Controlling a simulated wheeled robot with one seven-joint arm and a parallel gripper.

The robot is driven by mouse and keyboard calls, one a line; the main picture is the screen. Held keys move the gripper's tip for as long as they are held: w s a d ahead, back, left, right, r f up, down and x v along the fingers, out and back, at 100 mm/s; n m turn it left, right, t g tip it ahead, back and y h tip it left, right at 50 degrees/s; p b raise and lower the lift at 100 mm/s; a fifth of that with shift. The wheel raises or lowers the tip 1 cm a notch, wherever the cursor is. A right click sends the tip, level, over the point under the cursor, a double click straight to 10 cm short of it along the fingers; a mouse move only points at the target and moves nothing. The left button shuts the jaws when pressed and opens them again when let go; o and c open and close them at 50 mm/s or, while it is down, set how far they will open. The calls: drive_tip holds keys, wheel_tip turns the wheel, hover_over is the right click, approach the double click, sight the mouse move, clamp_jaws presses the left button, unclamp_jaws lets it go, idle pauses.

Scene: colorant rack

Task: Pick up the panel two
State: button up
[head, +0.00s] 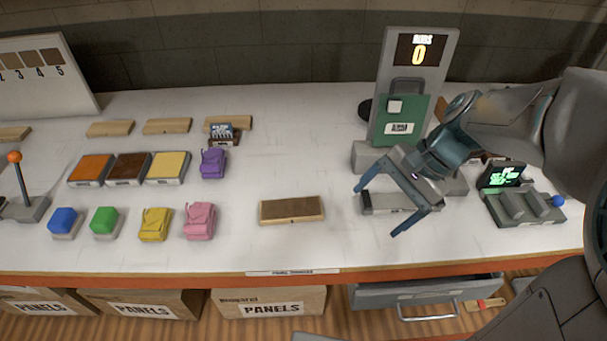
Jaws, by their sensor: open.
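My gripper (376,212) is open and empty, its fingers spread above the right half of the white table. A flat dark-brown panel with a light wooden edge (291,209) lies alone to the left of my gripper, apart from it. Pale wooden pieces lie along the back: one at the far left (13,133), one beside it (110,128), one in the middle (167,126) and one at the right (237,122). I read no number on any of them, so I cannot tell which is panel two.
A numbered swatch board (45,78) stands at the back left. Orange, dark-brown and yellow blocks (167,168), coloured cubes and small bags fill the left. A drawer (426,294) is open below the table.

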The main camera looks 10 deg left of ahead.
drive_tip(key=w+a+f+m+y+b, duration=0.1)
drive_tip(key=w+f+m+y, duration=0.1)
drive_tip(key=w+f, duration=0.1)
drive_tip(key=w+a+f+m+g+y+b, duration=0.1)
drive_tip(key=w+a+f+m+y+b, duration=0.1)
drive_tip(key=w+f, duration=0.1)
drive_tip(key=w+a+f+m+g+y+b, duration=0.1)
drive_tip(key=w+a+f+m+y+b, duration=0.1)
drive_tip(key=w+m+y, duration=0.1)
drive_tip(key=shift+w+a+f, duration=0.2)
drive_tip(key=shift+w+f, duration=0.2)
drive_tip(key=shift+w, duration=0.15)
drive_tip(key=shift+a+f, duration=0.15)
drive_tip(key=shift+a, duration=0.1)
approach(292, 208)
drive_tip(key=x, duration=0.2)
drive_tip(key=shift+s+a+f, duration=0.1)
drive_tip(key=shift+s+a, duration=0.15)
drive_tip(key=shift+s, duration=0.15)
drive_tip(key=shift+w+x, duration=0.15)
drive_tip(key=shift+x, duration=1.4)
drive_tip(key=shift+w+x, duration=0.15)
drive_tip(key=shift+x, duration=1.35)
drive_tip(key=c, duration=1.1)
